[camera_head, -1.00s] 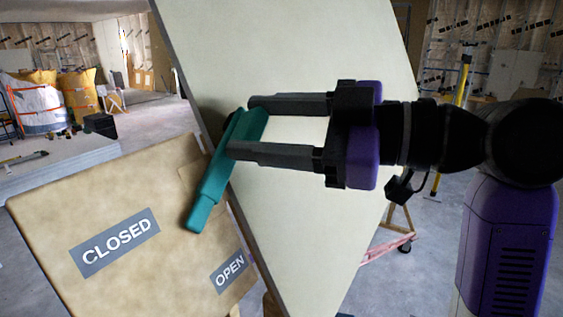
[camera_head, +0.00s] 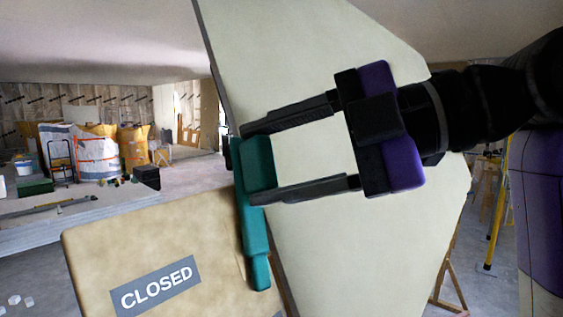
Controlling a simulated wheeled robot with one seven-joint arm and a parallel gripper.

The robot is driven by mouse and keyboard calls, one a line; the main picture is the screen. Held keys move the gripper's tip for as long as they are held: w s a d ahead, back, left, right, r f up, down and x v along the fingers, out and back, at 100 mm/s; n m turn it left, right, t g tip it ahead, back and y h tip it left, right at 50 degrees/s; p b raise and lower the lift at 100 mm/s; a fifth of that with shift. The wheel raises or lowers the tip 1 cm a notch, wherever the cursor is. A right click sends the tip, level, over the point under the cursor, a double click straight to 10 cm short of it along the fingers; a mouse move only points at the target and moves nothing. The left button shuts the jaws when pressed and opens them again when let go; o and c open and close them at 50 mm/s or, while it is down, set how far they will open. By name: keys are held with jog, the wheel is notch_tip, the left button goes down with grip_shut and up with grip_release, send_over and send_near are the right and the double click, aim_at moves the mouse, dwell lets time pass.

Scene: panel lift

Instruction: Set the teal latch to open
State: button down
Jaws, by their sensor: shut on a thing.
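The teal latch (camera_head: 254,232) is a bar with a wider upper end, mounted at the right edge of a tan board. It hangs nearly straight down, its lower end to the right of the grey CLOSED label (camera_head: 155,286). My gripper (camera_head: 250,166) reaches in from the right, one finger above and one below the latch's wide upper end, and is shut on it. The OPEN label is out of view.
The tan board (camera_head: 190,228) fills the lower left. A large pale panel (camera_head: 385,240) stands tilted behind my gripper. Wrapped sacks (camera_head: 97,155) and a low grey slab (camera_head: 80,225) lie far left. A yellow-legged stand (camera_head: 498,200) is at right.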

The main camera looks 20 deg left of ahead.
jog(key=shift+s+a+n, duration=0.1)
jog(key=shift+s+n, duration=0.15)
jog(key=shift+n, duration=0.15)
jog(key=c, duration=0.5)
grip_release()
jog(key=shift+b+v, duration=0.55)
jog(key=shift+v, duration=3.35)
